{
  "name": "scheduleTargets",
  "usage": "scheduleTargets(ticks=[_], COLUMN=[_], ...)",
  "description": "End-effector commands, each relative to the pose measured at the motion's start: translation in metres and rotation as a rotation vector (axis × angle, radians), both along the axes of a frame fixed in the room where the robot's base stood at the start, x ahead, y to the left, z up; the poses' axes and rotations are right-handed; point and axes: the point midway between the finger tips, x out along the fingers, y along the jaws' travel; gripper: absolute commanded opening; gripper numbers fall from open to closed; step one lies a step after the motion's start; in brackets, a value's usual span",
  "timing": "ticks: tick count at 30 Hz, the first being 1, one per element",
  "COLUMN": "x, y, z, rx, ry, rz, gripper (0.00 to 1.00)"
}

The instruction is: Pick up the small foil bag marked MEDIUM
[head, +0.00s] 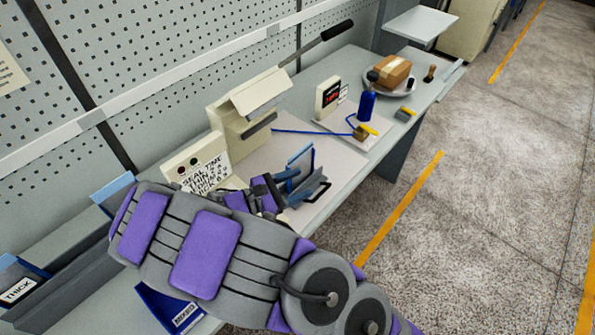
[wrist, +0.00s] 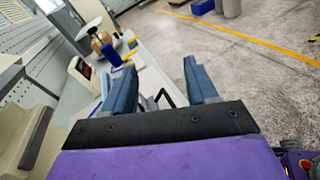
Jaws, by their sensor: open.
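I cannot make out a small foil bag marked MEDIUM in either view. A blue bin (head: 160,305) with a white label stands at the near edge of the bench, partly hidden by my arm; its label is too small to read surely. Another bin at the far left carries a label reading THICK (head: 17,290). My gripper (head: 303,172) is open over the bench mat, in front of the cream sealing machine. In the wrist view my gripper (wrist: 160,80) shows two blue fingers apart, with nothing between them.
The sealing machine (head: 252,105) has a raised lever and a control box with a SEAL TIME sign (head: 203,176). Farther along the bench (head: 345,62) are a blue bottle (head: 366,104) and a brown parcel (head: 391,71) on a scale. A pegboard wall runs along the left; open floor lies right.

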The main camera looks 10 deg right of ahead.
Motion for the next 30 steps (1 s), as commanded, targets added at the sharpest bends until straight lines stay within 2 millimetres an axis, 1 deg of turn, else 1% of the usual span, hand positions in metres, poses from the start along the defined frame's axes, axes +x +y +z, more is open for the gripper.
scheduleTargets(ticks=[1, 3, 6, 9, 12, 14, 17, 19, 30], x=[0.007, 0.016, 0.022, 0.025, 0.027, 0.027, 0.031, 0.037, 0.080], y=[0.017, 0.038, 0.062, 0.079, 0.090, 0.093, 0.090, 0.082, 0.024], z=[-0.015, -0.030, -0.048, -0.062, -0.070, -0.072, -0.074, -0.074, -0.075], rx=[-0.040, -0.086, -0.140, -0.175, -0.195, -0.200, -0.203, -0.203, -0.202], ry=[0.034, 0.068, 0.110, 0.138, 0.151, 0.156, 0.159, 0.159, 0.156], rz=[0.067, 0.150, 0.244, 0.308, 0.346, 0.358, 0.363, 0.363, 0.359], gripper=[0.57, 0.57, 0.57, 0.57, 0.57, 0.57, 0.57, 0.57, 0.57])
